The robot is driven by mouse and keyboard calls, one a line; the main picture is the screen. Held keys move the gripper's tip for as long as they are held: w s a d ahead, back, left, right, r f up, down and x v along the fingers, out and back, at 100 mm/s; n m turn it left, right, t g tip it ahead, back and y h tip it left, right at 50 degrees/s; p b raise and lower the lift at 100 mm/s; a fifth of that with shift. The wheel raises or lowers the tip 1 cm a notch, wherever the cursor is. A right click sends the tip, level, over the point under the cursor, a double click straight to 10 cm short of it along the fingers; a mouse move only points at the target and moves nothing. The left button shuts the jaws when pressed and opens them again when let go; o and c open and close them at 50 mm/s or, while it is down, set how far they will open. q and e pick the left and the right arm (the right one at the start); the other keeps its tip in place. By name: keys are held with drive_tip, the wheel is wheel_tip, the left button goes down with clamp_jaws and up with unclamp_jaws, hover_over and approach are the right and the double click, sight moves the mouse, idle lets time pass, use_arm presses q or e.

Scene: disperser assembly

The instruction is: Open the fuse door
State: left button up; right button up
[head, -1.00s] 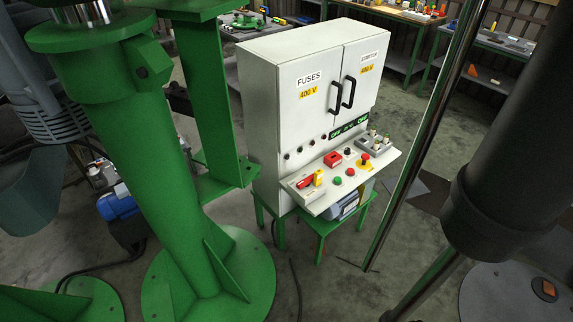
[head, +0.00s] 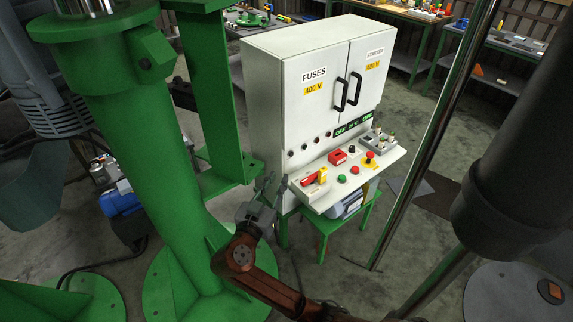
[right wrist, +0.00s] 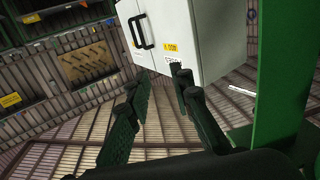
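The fuse door (head: 312,115) is the left door of a white cabinet, with a "FUSES 400 V" label and a black bar handle (head: 340,95). It is shut, flush with the starter door (head: 370,75). The fuse door (right wrist: 170,20) shows turned over in the right wrist view, with its handle (right wrist: 140,32) at upper left. My right gripper (head: 270,185) is open and empty, low in front of the cabinet's left side, apart from the handle. Its two spread fingers (right wrist: 160,78) also show in the right wrist view. My left gripper is not in view.
A control shelf (head: 345,172) with buttons juts out below the doors. A green column (head: 150,170) stands left of my right arm, and a thin metal post (head: 435,140) stands right of the cabinet. Workbenches (head: 480,40) stand behind. Floor in front is partly clear.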

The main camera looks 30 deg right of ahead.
drive_tip(key=x, duration=0.7)
drive_tip(key=shift+d+r+m, duration=0.3)
drive_tip(key=shift+d+r, duration=0.05)
drive_tip(key=shift+r, duration=0.05)
drive_tip(key=shift+c, duration=0.6)
clamp_jaws()
drive_tip(key=shift+c, duration=1.6)
unclamp_jaws()
drive_tip(key=o, duration=0.4)
drive_tip(key=shift+o, duration=0.2)
drive_tip(key=v, duration=1.2)
drive_tip(key=shift+c, duration=0.4)
